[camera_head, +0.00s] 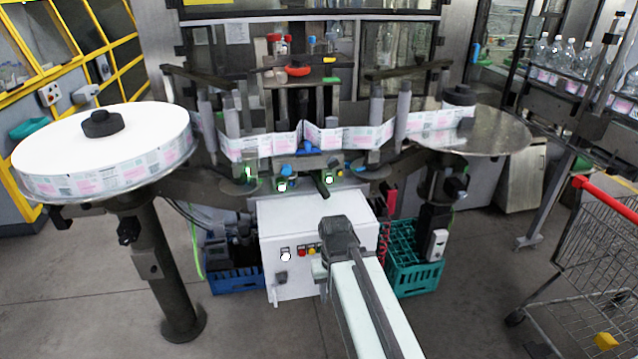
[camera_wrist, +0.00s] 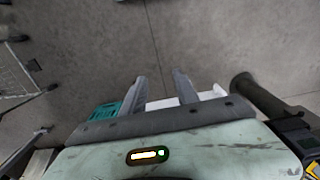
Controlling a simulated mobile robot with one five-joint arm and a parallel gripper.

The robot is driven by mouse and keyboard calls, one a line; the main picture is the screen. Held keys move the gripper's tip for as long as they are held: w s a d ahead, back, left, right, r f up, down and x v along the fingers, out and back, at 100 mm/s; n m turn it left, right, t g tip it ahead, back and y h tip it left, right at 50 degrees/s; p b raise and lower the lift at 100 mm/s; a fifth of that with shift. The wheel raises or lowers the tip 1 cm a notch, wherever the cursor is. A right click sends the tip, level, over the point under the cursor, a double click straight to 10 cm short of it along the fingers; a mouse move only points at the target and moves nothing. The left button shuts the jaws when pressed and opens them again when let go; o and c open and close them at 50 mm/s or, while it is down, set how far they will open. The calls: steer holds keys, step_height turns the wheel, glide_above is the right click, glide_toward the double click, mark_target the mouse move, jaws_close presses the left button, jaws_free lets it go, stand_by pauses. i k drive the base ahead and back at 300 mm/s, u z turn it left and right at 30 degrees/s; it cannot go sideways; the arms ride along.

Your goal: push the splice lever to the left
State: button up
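A short black lever (camera_head: 321,186) sticks out toward me at the middle of the labeller, just above the white control box; I take it to be the splice lever. It does not show clearly in the wrist view. My arm reaches up from the bottom of the head view, its dark end in front of the white box and below the lever. The fingers cannot be made out there. In the wrist view my gripper (camera_wrist: 159,80) has its two grey fingers spread apart with only floor between the tips. It is empty and apart from the lever.
The white control box (camera_head: 292,233) stands below the labeller. A large label reel (camera_head: 65,145) is on the left, a metal disc (camera_head: 500,132) on the right. A teal crate (camera_head: 418,265) and a shopping trolley (camera_head: 600,270) stand on the right.

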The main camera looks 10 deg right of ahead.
mark_target(323, 190)
steer(key=u, duration=2.75)
steer(key=k, duration=0.95)
steer(key=z, duration=1.45)
steer(key=i, duration=1)
steer(key=u, duration=0.05)
